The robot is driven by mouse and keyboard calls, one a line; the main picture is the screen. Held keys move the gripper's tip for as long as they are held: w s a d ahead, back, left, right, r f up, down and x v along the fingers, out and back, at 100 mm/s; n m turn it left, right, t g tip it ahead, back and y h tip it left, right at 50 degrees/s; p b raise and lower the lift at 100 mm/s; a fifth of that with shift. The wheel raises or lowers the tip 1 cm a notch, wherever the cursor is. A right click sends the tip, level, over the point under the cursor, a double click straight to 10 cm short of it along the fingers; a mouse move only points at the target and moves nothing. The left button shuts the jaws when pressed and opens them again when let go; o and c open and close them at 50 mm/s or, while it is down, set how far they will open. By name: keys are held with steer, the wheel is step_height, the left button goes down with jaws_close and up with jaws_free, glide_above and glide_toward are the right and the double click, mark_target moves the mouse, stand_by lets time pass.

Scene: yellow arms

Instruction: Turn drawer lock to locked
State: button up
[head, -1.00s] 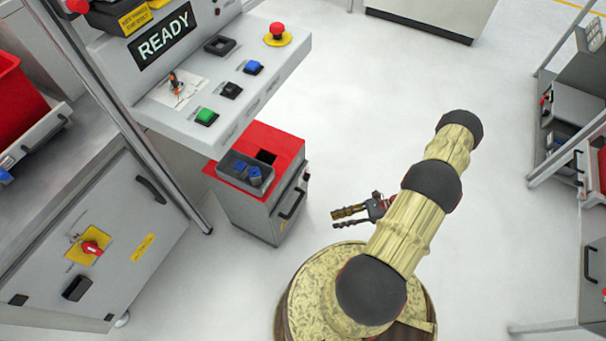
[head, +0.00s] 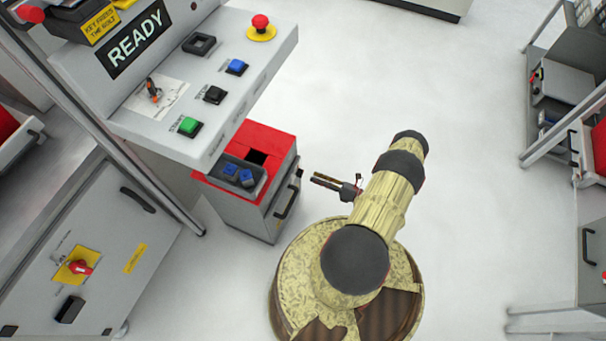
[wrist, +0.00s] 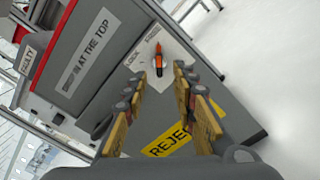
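In the wrist view, the drawer lock shows as an orange key-like knob (wrist: 158,60) on a white plate with small lettering. It stands roughly upright in the picture, tilted slightly. The plate sits on the grey front of a unit with a yellow label (wrist: 168,142) reading "REJE…". My gripper (wrist: 161,69) is open and empty, with a finger either side of the line to the knob; I cannot tell the exact distance. In the head view, my gripper (head: 313,178) is just right of the red-topped grey box (head: 266,207). The knob is not clear there.
A console (head: 205,75) with buttons and an orange key overhangs the box's back left. A cabinet with a red rotary switch (head: 81,268) stands at left. Shelving (head: 568,88) is at far right. Open floor (head: 470,180) lies right of my arm.

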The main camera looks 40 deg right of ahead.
mark_target(299, 173)
steer(key=b+x, duration=0.1)
steer(key=x, duration=0.5)
steer(key=shift+w+a, duration=0.1)
steer(key=shift+c, duration=0.8)
jaws_close()
